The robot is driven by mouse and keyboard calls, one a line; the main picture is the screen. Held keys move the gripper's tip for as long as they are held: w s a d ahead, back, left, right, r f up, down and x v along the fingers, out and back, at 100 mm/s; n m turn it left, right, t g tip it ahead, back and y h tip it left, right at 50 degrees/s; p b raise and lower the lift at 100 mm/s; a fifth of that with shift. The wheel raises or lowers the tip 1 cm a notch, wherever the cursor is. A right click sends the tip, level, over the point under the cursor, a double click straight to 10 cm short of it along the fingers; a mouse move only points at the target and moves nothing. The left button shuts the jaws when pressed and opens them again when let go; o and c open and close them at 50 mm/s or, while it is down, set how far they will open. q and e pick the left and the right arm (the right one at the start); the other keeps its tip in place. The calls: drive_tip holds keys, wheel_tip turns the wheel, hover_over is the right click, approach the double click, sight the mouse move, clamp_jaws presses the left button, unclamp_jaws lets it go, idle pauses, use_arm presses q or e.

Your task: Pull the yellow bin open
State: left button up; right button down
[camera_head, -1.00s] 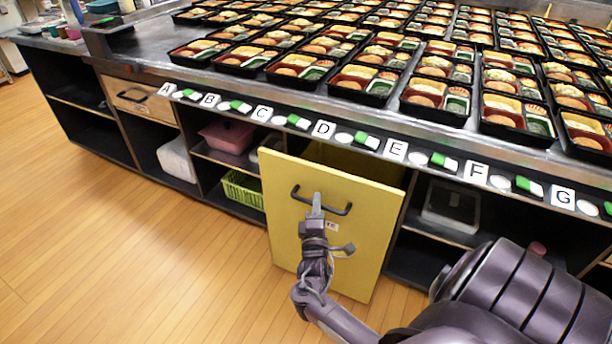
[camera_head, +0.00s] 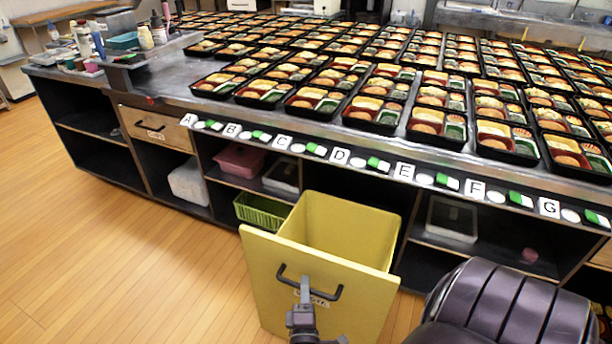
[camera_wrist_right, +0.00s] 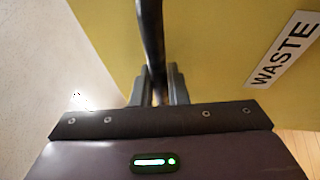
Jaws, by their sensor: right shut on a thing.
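The yellow bin (camera_head: 345,235) is pulled out from under the counter, and its empty-looking inside shows from above. Its front panel carries a black bar handle (camera_head: 309,289) and a white label, which reads WASTE in the right wrist view (camera_wrist_right: 287,50). My right gripper (camera_head: 304,284) is at the middle of the handle. In the right wrist view, the fingers (camera_wrist_right: 158,88) are shut around the black handle (camera_wrist_right: 151,40), close to the yellow panel. My left gripper is not in view.
A steel counter (camera_head: 160,72) holds many black bento trays (camera_head: 372,114) and a row of lettered cards. Under it are open shelves with a green basket (camera_head: 262,211), a pink tub (camera_head: 239,160) and a closed wooden drawer (camera_head: 157,128). Wooden floor (camera_head: 130,260) is clear at the left.

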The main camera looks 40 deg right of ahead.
drive_tip(key=shift+s+a, duration=0.15)
drive_tip(key=shift+a, duration=0.3)
drive_tip(key=c, duration=1.5)
unclamp_jaws()
drive_tip(key=shift+o, duration=0.3)
